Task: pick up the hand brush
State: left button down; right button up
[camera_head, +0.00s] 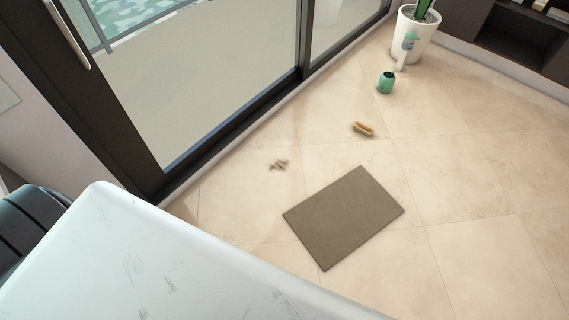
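A small hand brush (362,129) with a tan, wood-coloured back lies on the beige tiled floor, a little above and right of the mat in the head view. It is small here, so its bristles are hard to make out. Nothing covers it. Neither of my grippers shows in this view.
A grey-brown mat (344,217) lies on the floor. Small greyish pieces (279,164) lie left of the brush. A green pot (386,82), a spray bottle (406,50) and a white planter (412,34) stand beyond. A glass sliding door (215,75) runs along the left. Floor to the right is clear.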

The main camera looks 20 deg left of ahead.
aim_at(361, 127)
jog(key=i+l+z, duration=0.45)
jog(key=i+l, duration=0.25)
jog(key=l, duration=0.4)
jog(key=i+l+z, duration=0.45)
jog(key=i+l, duration=0.4)
jog(key=i+u, duration=0.3)
jog(key=i, duration=0.2)
jog(key=i+u, duration=0.3)
jog(key=i, duration=0.2)
jog(key=i+l+u, duration=0.3)
jog(key=i, duration=0.2)
jog(key=i+l+u, duration=0.25)
jog(key=i, duration=0.25)
